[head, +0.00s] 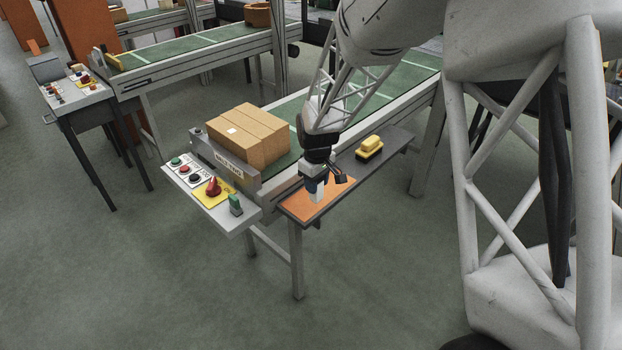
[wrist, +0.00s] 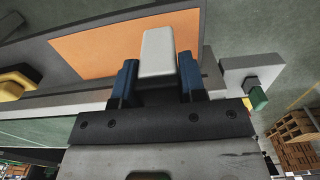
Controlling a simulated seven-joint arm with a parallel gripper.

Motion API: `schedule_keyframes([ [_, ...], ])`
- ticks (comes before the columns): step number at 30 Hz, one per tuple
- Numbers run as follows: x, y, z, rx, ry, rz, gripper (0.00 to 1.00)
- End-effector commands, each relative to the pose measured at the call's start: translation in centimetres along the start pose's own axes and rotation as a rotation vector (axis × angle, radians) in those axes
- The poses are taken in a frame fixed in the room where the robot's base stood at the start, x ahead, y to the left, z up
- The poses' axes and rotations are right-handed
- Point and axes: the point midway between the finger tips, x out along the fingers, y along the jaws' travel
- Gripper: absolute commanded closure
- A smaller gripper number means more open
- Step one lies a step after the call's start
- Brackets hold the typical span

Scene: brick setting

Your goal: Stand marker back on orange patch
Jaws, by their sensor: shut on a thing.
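The marker, a pale grey-white block, shows between my fingers in the wrist view (wrist: 158,50) and below them in the head view (head: 316,196). My gripper (head: 314,184) is shut on it, with blue fingers on either side in the wrist view (wrist: 158,72). The orange patch (head: 299,209) covers the near end of a dark narrow shelf, and it fills much of the upper wrist view (wrist: 90,50). The marker is over the patch and looks roughly upright in the head view. I cannot tell whether its lower end touches the patch.
A yellow-and-black object (head: 369,147) sits farther along the dark shelf (head: 393,143). To the left is a control panel (head: 238,222) with buttons, a red knob (head: 213,187) and a green switch (head: 235,204). A cardboard box (head: 262,135) lies on the conveyor behind.

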Motion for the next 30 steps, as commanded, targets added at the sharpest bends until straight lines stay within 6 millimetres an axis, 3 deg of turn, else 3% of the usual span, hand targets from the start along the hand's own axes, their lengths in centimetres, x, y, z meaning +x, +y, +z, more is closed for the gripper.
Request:
schedule_keyframes([
  [15,0.6,3.4,-5.2,0.000,0.000,0.000,0.77],
  [30,0.8,3.6,-5.5,0.000,0.000,0.000,0.77],
])
